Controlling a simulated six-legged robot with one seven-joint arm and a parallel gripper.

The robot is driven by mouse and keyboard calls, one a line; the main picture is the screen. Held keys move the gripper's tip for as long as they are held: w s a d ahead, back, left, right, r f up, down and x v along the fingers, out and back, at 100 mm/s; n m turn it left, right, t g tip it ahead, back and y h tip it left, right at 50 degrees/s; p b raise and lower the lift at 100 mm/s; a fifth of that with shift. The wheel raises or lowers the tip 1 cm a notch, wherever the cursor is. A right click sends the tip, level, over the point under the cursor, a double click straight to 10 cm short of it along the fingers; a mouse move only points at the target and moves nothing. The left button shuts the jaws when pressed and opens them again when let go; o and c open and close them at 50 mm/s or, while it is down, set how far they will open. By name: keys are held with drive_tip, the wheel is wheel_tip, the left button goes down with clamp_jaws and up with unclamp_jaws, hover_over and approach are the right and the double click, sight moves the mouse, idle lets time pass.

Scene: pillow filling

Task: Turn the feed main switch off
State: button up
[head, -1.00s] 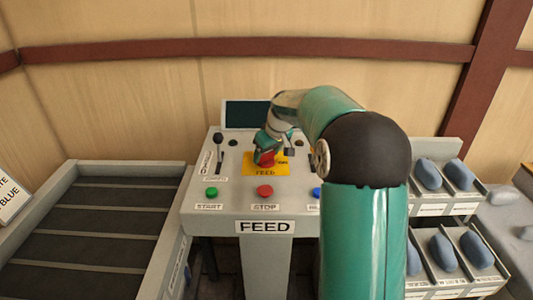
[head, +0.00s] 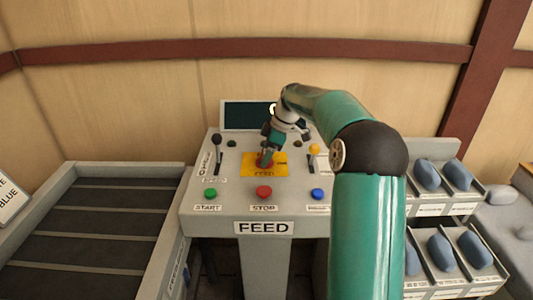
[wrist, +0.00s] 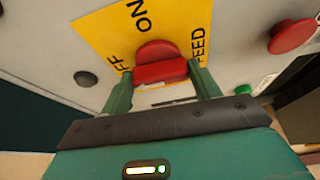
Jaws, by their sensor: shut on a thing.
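The feed main switch is a red knob (wrist: 160,64) on a yellow plate (wrist: 105,35) lettered ON, FEED and a partly covered OFF. In the wrist view my gripper (wrist: 160,76) has one green finger on each side of the knob and is shut on it. In the head view my gripper (head: 266,157) reaches down onto the yellow plate (head: 250,170) of the FEED console (head: 225,218), and its fingers mostly hide the knob. I cannot tell which mark the knob points to.
Green START (head: 210,194), red STOP (head: 263,192) and blue (head: 317,194) buttons line the console's front. A black-knobbed lever (head: 217,141) and an orange-knobbed lever (head: 314,149) flank the plate. A dark screen (head: 246,115) stands behind.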

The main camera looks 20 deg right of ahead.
drive_tip(key=shift+n, duration=0.4)
drive_tip(key=o, duration=1)
drive_tip(key=v, duration=1.4)
drive_tip(key=shift+w, duration=0.2)
